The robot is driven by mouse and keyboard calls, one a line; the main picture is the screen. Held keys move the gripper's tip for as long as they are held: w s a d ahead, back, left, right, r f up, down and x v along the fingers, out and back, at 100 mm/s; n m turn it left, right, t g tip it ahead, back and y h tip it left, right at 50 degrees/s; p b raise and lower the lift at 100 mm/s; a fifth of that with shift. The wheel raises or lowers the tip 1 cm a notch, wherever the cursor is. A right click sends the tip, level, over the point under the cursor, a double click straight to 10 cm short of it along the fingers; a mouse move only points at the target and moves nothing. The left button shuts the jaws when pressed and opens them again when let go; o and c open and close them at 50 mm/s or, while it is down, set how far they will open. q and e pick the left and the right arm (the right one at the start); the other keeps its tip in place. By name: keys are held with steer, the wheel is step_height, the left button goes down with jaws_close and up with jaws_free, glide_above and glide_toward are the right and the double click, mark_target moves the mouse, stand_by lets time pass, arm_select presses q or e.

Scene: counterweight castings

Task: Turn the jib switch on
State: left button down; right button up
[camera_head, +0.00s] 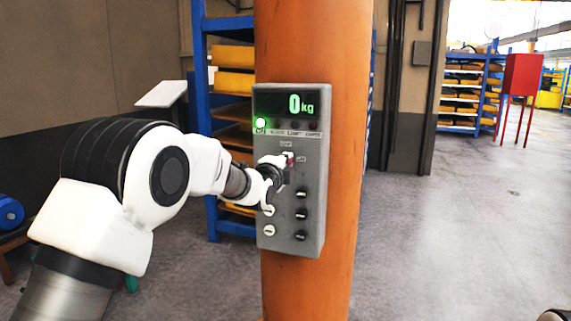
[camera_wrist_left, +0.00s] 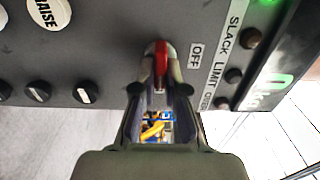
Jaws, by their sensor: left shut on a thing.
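The jib switch is a red-handled rotary switch (camera_head: 289,157) on the grey control box (camera_head: 317,190), which is fixed to an orange column. My left gripper (camera_head: 276,170) reaches it from the left and is shut on the red handle. In the left wrist view the handle (camera_wrist_left: 160,65) sits between the two fingertips (camera_wrist_left: 160,88). The OFF label (camera_wrist_left: 196,57) is beside it there. The handle lies crosswise to the direction of that label; the fingers partly hide its base. My right gripper is out of view.
The display (camera_head: 292,103) reads 0 kg, and a green lamp (camera_head: 261,123) glows below it. White and black knobs sit below the switch. The orange column (camera_head: 340,50) stands before a blue rack (camera_head: 200,100). Open floor (camera_head: 450,230) lies to the right.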

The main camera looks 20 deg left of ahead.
arm_select(q)
steer(key=c, duration=1.2)
jaws_free()
steer(key=s, duration=1.2)
steer(key=shift+a+f, duration=0.1)
steer(key=shift+a, duration=0.05)
